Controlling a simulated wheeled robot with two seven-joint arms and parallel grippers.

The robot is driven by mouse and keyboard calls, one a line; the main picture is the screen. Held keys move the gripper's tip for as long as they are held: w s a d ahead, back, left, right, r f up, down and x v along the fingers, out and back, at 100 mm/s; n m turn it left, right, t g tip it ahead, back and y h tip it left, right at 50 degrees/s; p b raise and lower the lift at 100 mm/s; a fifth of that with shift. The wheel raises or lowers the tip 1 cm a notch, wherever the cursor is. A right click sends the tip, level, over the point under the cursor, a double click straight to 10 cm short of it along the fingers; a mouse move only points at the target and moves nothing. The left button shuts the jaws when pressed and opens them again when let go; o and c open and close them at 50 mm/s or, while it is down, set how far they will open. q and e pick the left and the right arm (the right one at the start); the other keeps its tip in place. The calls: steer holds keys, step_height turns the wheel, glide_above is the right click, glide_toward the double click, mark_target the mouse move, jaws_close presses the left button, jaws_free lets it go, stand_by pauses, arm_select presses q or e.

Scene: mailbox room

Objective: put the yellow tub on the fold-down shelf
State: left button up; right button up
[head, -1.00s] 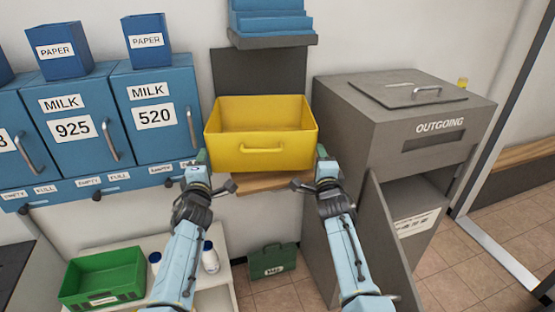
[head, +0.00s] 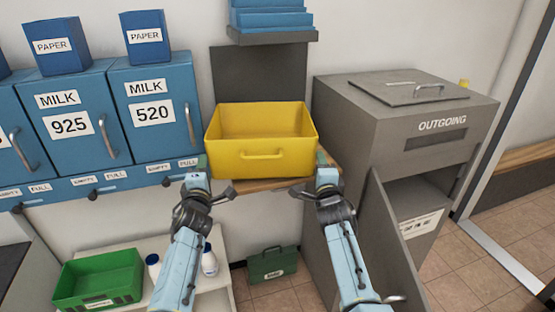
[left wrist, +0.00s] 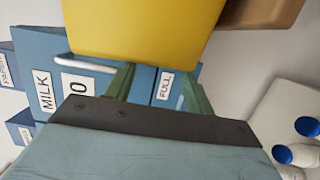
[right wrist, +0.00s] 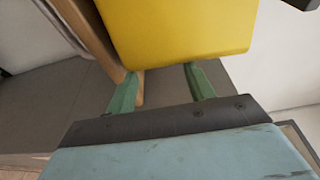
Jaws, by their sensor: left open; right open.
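The yellow tub (head: 262,160) sits upright and empty on the wooden fold-down shelf (head: 262,185), whose front edge shows below it in the head view. My left gripper (head: 198,163) is open at the tub's left side. In the left wrist view its green fingers (left wrist: 158,78) are spread, with the tub wall (left wrist: 140,30) just beyond the tips. My right gripper (head: 325,160) is open at the tub's right side. In the right wrist view its fingers (right wrist: 160,78) are spread near the tub (right wrist: 180,30). I cannot tell whether either still touches the tub.
Blue mailboxes (head: 100,125) stand to the left. The grey outgoing box (head: 400,120) stands close to the right, its door (head: 385,240) hanging open. A ledge with blue trays (head: 270,38) is above. Below are a green crate (head: 98,282), bottles (head: 209,262) and a green case (head: 272,265).

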arm_select(q)
steer(key=shift+d+f+h+b, duration=0.4)
steer(key=shift+d+f+b, duration=0.25)
steer(key=shift+d, duration=0.15)
arm_select(e)
steer(key=shift+a+f+y, duration=0.4)
steer(key=shift+a+f, duration=0.25)
steer(key=shift+a, duration=0.1)
arm_select(q)
steer(key=shift+s+a, duration=0.1)
steer(key=shift+a, duration=1)
steer(key=o, duration=0.5)
steer(key=shift+a, duration=0.25)
arm_select(e)
steer(key=d, duration=0.2)
steer(key=shift+s+d, duration=0.1)
steer(key=shift+d, duration=0.3)
steer(key=shift+o, duration=0.2)
arm_select(q)
steer(key=shift+a, duration=0.1)
arm_select(e)
steer(key=o, duration=0.4)
steer(key=shift+o, duration=0.2)
arm_select(q)
steer(key=shift+s, duration=0.1)
steer(key=s, duration=1.1)
steer(key=shift+s, duration=0.4)
arm_select(e)
steer(key=s, duration=1.2)
